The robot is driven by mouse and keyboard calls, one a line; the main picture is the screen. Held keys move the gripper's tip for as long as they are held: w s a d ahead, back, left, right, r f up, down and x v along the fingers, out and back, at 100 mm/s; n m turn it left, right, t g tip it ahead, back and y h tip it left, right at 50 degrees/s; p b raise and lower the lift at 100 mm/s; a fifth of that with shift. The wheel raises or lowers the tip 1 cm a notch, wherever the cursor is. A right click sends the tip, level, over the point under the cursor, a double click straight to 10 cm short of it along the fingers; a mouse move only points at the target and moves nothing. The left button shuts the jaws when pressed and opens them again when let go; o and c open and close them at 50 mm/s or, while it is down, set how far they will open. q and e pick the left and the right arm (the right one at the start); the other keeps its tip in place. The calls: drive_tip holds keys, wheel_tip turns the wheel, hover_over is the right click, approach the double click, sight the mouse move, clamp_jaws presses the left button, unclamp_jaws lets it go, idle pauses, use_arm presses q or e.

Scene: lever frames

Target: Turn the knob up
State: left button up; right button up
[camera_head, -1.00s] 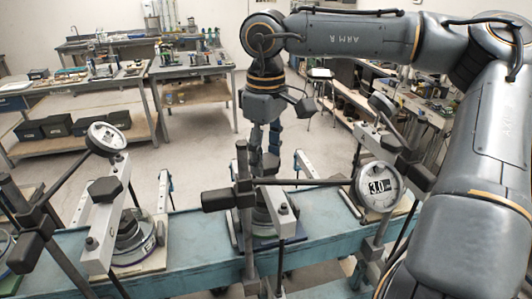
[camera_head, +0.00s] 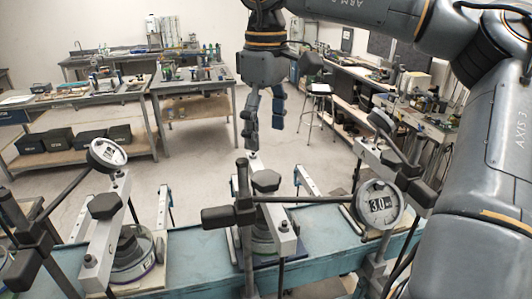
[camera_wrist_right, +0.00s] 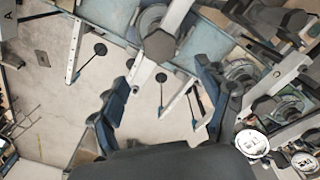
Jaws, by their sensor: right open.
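Several lever frames stand on the blue bench, each with a pale bar and a dark knob. The middle frame's black knob (camera_head: 266,181) sits on its bar, and the left frame has a similar black knob (camera_head: 104,206). My right gripper (camera_head: 263,125) hangs fingers-down above the middle frame, open and empty, apart from the knob. In the right wrist view, a dark hexagonal knob (camera_wrist_right: 159,46) shows beyond the open fingers, between them in the picture. I cannot tell which knob the task means. My left gripper is not in view.
A round dial reading 3.0 (camera_head: 379,205) stands right of the middle frame, and another dial (camera_head: 108,153) stands at left. Dark clamps and rods rise around the frames. The blue bench (camera_head: 200,262) runs across the front. Worktables stand behind, beyond open floor.

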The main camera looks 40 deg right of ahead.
drive_tip(key=shift+r, duration=1.4)
